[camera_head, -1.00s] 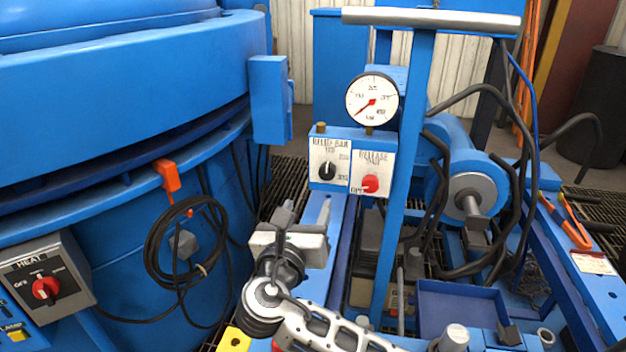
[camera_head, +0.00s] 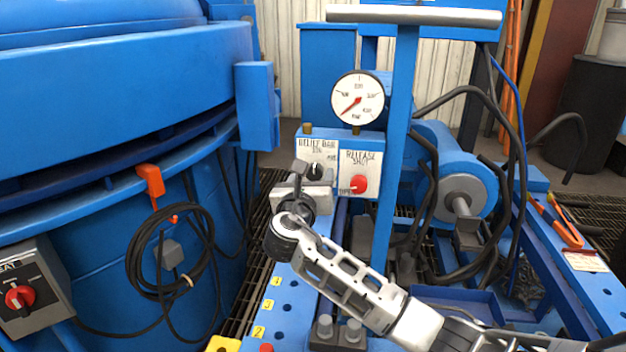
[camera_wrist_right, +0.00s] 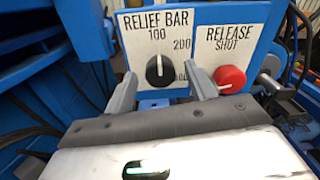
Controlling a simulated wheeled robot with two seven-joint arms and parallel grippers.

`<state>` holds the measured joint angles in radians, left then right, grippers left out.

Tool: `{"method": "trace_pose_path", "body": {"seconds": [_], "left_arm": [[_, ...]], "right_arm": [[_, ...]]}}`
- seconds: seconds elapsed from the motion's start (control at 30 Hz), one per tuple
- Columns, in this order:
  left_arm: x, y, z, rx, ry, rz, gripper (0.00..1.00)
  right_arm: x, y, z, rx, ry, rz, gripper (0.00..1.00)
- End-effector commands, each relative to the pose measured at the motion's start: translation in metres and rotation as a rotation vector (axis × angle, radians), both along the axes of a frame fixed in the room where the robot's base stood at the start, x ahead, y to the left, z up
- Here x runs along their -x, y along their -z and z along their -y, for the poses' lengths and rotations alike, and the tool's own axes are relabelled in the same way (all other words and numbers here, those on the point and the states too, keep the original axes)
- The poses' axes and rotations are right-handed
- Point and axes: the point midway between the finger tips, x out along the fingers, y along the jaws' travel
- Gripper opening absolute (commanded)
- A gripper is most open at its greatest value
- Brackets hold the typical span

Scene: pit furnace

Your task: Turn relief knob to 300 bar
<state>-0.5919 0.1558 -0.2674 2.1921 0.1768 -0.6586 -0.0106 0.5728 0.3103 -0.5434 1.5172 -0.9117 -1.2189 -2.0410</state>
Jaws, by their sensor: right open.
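The relief knob (camera_head: 316,171) is a black round knob on a white plate marked RELIEF BAR, on a blue box. In the right wrist view the knob (camera_wrist_right: 159,70) has its white line pointing up toward the 100 mark. The 200 mark is at its upper right; the mark at lower right is partly hidden by a finger. My right gripper (camera_head: 312,174) is open in front of the plate. In the wrist view its fingers (camera_wrist_right: 162,76) stand to the left and right of the knob, with gaps; contact is not visible. My left gripper is not in view.
A red RELEASE SHUT knob (camera_head: 359,185) sits just right of the relief plate, close to my right finger. A pressure gauge (camera_head: 358,98) with a red needle stands above. A blue upright post (camera_head: 398,150) rises right of the box. A black cable coil (camera_head: 170,255) hangs at left.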

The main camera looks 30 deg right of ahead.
Motion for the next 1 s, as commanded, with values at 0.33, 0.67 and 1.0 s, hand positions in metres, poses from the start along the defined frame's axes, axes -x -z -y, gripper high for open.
{"method": "trace_pose_path", "body": {"seconds": [0.33,0.67,1.0], "left_arm": [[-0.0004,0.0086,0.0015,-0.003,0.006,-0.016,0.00],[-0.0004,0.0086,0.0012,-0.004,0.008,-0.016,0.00],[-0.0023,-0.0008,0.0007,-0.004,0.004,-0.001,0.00]], "right_arm": [[-0.0107,-0.0002,0.0087,-0.001,-0.001,0.000,0.55],[-0.0103,0.0000,0.0084,-0.001,-0.001,-0.001,0.11],[-0.0099,-0.0007,0.0082,-0.037,-0.001,0.026,0.11]]}}
